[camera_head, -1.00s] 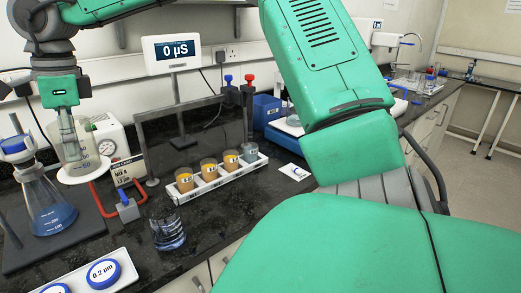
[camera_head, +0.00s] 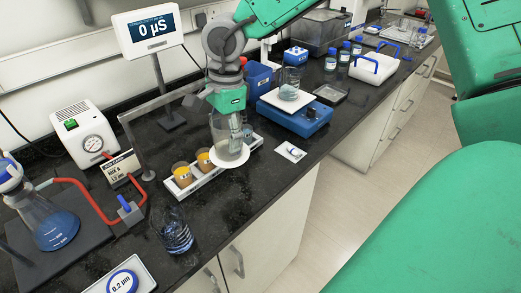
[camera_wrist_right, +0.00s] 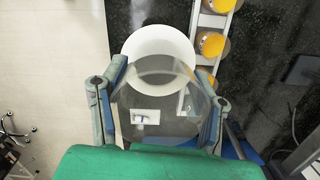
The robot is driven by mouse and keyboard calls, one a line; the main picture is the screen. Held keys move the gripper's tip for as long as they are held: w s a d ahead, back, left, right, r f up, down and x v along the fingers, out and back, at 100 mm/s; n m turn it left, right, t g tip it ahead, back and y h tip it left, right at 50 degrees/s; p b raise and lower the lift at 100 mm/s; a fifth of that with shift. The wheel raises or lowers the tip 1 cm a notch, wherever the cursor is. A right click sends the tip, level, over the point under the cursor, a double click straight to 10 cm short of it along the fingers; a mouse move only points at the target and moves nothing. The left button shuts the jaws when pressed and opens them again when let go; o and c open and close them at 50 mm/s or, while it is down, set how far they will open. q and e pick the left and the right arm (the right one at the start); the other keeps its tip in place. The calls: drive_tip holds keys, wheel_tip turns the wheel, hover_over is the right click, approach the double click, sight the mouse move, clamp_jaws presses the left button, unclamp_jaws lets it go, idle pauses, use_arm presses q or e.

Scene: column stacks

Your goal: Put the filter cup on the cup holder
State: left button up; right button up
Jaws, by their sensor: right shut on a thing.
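The filter cup, a clear funnel-like cup (camera_head: 222,136) with a white round disc at its lower end, is held in my right gripper (camera_head: 232,120), upright above the bench at the right end of the white rack. In the right wrist view the cup (camera_wrist_right: 160,75) sits between the two fingers of my right gripper (camera_wrist_right: 158,98), which close on its sides. The disc hides part of the rack. I cannot tell which thing is the cup holder; a small white plate (camera_head: 290,151) with a blue-marked item lies on the bench to the right. My left gripper is out of view.
The flask with blue liquid (camera_head: 50,227) stands at left, joined by a red tube to a gauge pump (camera_head: 83,133). A clear glass (camera_head: 172,230) stands near the bench's front. A rack (camera_head: 205,182) holds orange cups. A blue balance (camera_head: 296,118) with a beaker stands at back.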

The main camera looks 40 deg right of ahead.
sight(231, 160)
drive_tip(key=s, duration=0.1)
drive_tip(key=s+a+f+n+p, duration=0.1)
drive_tip(key=s, duration=0.1)
drive_tip(key=shift+a+f+n+p, duration=0.15)
drive_tip(key=shift+a+n+p, duration=0.15)
drive_tip(key=shift+p, duration=0.1)
drive_tip(key=f, duration=0.5)
drive_tip(key=shift+w+d+f, duration=0.1)
drive_tip(key=shift+d+f, duration=0.1)
drive_tip(key=shift+f, duration=0.2)
wheel_tip(231, 160, down, 3)
drive_tip(key=shift+r, duration=0.1)
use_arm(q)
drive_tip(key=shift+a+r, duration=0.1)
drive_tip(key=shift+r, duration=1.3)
use_arm(e)
drive_tip(key=shift+a+f, duration=0.2)
drive_tip(key=shift+f, duration=0.4)
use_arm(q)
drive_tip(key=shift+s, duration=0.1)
use_arm(e)
drive_tip(key=o, duration=1)
drive_tip(key=shift+o, duration=0.9)
drive_tip(key=shift+d, duration=0.15)
